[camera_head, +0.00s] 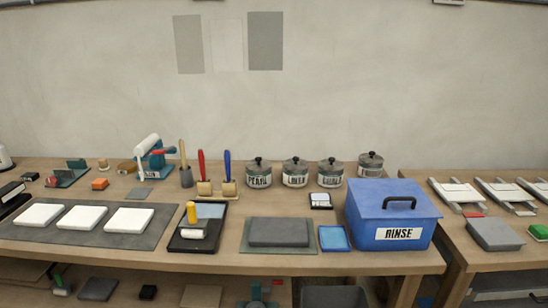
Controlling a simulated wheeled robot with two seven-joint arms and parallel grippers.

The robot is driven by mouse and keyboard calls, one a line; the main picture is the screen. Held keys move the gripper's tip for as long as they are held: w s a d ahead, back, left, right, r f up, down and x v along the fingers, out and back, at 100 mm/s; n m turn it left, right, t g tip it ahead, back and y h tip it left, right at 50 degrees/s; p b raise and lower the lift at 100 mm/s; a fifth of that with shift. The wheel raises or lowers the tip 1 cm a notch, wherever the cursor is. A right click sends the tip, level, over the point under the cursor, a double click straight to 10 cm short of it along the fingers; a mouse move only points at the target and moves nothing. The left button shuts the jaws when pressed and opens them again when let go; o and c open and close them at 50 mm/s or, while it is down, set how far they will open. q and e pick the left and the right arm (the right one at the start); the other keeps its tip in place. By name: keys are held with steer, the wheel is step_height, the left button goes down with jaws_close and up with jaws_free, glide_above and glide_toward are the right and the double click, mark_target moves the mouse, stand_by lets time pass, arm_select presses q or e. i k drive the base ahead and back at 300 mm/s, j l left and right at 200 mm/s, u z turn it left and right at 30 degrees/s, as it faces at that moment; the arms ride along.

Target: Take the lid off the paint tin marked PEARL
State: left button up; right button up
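The paint tin marked PEARL (259,181) stands upright on the table, leftmost of a row of similar grey tins at the back. Its dark lid with a black knob (258,162) sits on top. Beside it to the right stand a tin marked LINEN (295,181), a tin with green lettering (331,181) and another tin (370,171) partly hidden behind the blue box. Neither of my grippers shows in the head view.
Brushes in wooden stands (229,189) stand just left of the PEARL tin. A blue box marked RINSE (369,229) stands at the right. A grey slab on a mat (250,248) and a black roller tray (180,246) lie in front. Some bare tabletop lies before the tins.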

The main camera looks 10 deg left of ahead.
mark_target(258, 164)
steer(key=i+j+z, duration=0.2)
steer(key=i+j, duration=0.15)
steer(key=i+j+z, duration=0.2)
steer(key=j, duration=0.25)
steer(key=i+j+z, duration=0.2)
steer(key=i+j, duration=0.15)
steer(key=j, duration=0.1)
